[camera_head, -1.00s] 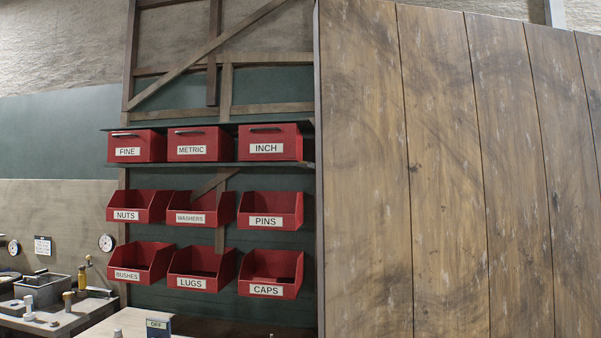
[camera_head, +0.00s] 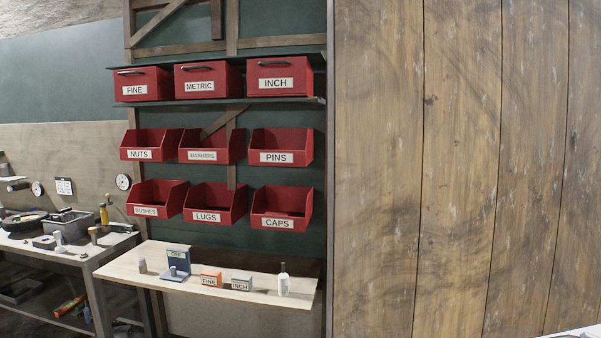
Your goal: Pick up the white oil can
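A small white bottle-shaped can with a dark spout (camera_head: 283,284), which looks like the white oil can, stands upright near the right end of a light wooden bench (camera_head: 130,267). It is to the right of a small box labelled INCH (camera_head: 242,281). Neither of my grippers shows in the head view.
An orange FINE box (camera_head: 210,280) and a blue stand (camera_head: 178,262) share the bench. Red bins such as CAPS (camera_head: 282,209) hang above it. A cluttered workbench (camera_head: 60,254) stands left. A tall plank wall (camera_head: 460,170) closes off the right.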

